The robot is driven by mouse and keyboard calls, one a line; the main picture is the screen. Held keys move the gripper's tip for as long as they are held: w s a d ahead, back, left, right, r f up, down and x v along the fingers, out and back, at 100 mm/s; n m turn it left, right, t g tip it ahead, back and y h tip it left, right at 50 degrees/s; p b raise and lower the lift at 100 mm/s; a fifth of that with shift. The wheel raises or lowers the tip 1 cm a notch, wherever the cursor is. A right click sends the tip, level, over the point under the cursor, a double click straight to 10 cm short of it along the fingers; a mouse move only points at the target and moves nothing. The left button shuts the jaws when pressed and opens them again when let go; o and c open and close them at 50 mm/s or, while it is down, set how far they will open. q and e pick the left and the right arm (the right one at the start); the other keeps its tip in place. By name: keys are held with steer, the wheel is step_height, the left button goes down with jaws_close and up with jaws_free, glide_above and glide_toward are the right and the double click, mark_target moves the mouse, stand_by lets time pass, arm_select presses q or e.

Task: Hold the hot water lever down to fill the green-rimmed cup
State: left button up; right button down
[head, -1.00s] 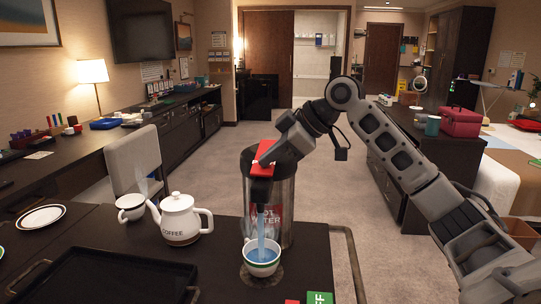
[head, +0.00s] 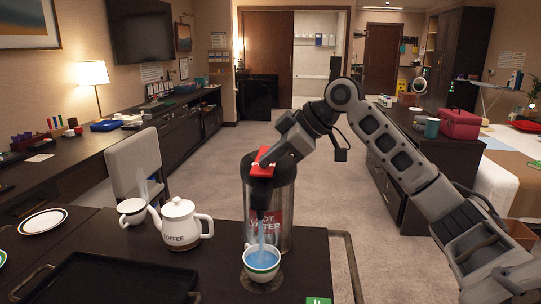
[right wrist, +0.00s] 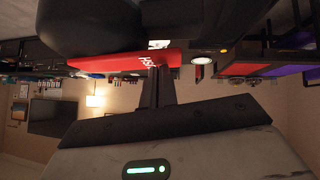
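The green-rimmed cup (head: 262,267) is white with a green band and stands under the spout of the hot water dispenser (head: 285,215). A blue stream of water (head: 261,230) runs from the spout into the cup, where blue water stands high, near the rim. My right gripper (head: 270,160) is at the red lever (head: 261,172) on the dispenser's top and appears to press it. In the right wrist view its fingers (right wrist: 157,88) look closed together against the red lever (right wrist: 120,63). The exact contact is partly hidden. My left gripper is not in view.
A white coffee pot (head: 180,225) and a small white cup (head: 132,211) stand left of the dispenser. A dark tray (head: 110,282) lies at the front and a plate (head: 43,221) at the left. A chair (head: 138,170) stands behind the table.

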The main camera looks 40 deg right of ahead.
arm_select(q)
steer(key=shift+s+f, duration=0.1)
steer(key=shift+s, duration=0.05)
